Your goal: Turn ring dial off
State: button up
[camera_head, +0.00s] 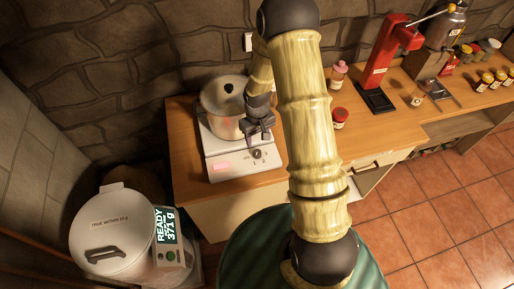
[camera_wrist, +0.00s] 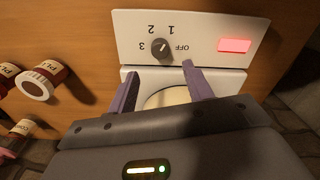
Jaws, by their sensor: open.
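The ring dial (camera_head: 256,154) is a small dark round knob on the front panel of a white hotplate (camera_head: 232,164). In the wrist view the knob (camera_wrist: 161,48) shows beside the printed marks OFF, 1, 2 and 3, upside down. I cannot tell surely which mark its pointer faces. A red-lit indicator (camera_wrist: 235,45) glows on the same panel. My gripper (camera_wrist: 161,71) is open and empty, its two fingers apart, with the knob just beyond the fingertips and between their lines. In the head view my gripper (camera_head: 256,136) hangs just behind the knob.
A metal pot (camera_head: 215,116) stands on the hotplate, close beside my gripper. A white lidded bin (camera_head: 108,235) with a READY display is at lower left. Bottles (camera_head: 338,75), a jar (camera_head: 339,118) and a red stand (camera_head: 379,62) are to the right on the wooden counter.

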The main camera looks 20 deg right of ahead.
aim_at(257, 152)
notch_tip(257, 152, down, 8)
jog(key=shift+f+p, duration=0.1)
jog(key=shift+p, duration=1)
jog(key=c, duration=1)
